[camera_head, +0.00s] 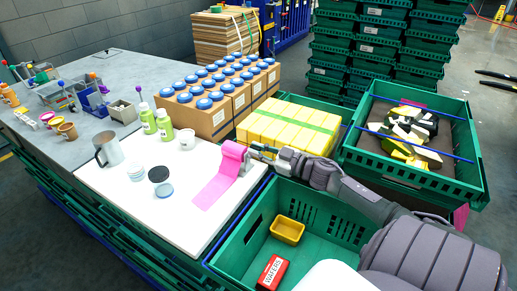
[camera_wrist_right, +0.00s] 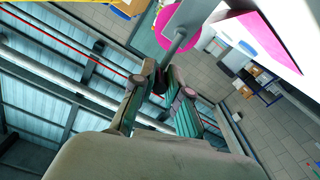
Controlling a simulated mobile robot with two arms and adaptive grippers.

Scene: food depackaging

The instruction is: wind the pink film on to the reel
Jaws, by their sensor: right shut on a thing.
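The pink film (camera_head: 212,192) lies as a flat strip on the white board (camera_head: 200,228), and its upper end meets the pink roll on the reel (camera_head: 233,152) at the board's right edge. My right gripper (camera_head: 257,152) is at the right side of the reel, shut on its crank handle. In the right wrist view my right fingers (camera_wrist_right: 162,92) close around the end of a grey handle (camera_wrist_right: 177,45). A round pink roll face (camera_wrist_right: 190,38) and a pink strip (camera_wrist_right: 262,42) show behind it. My left gripper is not in view.
A yellow block pack (camera_head: 290,125) and blue-lidded cartons (camera_head: 205,112) stand behind the reel. A green crate (camera_head: 335,215) with a yellow tub (camera_head: 287,229) and red box (camera_head: 271,272) is in front. A metal mug (camera_head: 108,150), bottles and discs stand left of the film.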

